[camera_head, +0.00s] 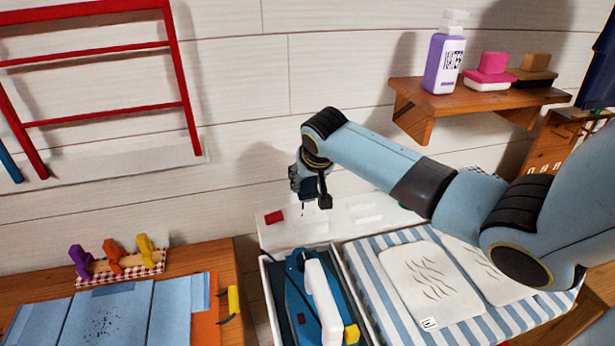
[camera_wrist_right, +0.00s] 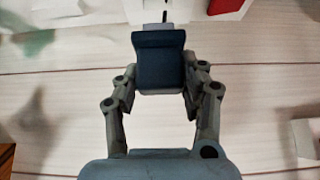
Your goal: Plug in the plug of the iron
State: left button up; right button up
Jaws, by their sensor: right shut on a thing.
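The iron (camera_head: 326,300), blue with a white handle and a yellow part, sits in a dark tray at the front of the ironing station. Part of a dark cord (camera_head: 270,262) curves beside it. My right gripper (camera_head: 312,190) is above the white panel behind the iron. In the right wrist view, the right gripper (camera_wrist_right: 160,84) is shut on a dark blue plug (camera_wrist_right: 160,50). A thin dark prong shows at the plug's far end, near a white part (camera_wrist_right: 140,10). I cannot tell whether they touch. My left gripper is not in view.
The white panel (camera_head: 340,226) carries a red piece (camera_head: 274,217). A striped board (camera_head: 385,300) with folded cloth (camera_head: 430,282) is at right. A wooden shelf (camera_head: 412,108) with a purple bottle (camera_head: 444,62) hangs above. A blue folded cloth (camera_head: 105,312) lies at left.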

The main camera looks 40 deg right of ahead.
aim_at(308, 198)
jog(key=shift+f+b, duration=2.1)
jog(key=shift+b, duration=0.1)
jog(key=shift+f, duration=0.8)
jog(key=shift+f, duration=0.15)
jog(key=o, duration=1.2)
jog(key=shift+o, duration=0.2)
jog(key=v, duration=1.2)
jog(key=shift+f, duration=0.1)
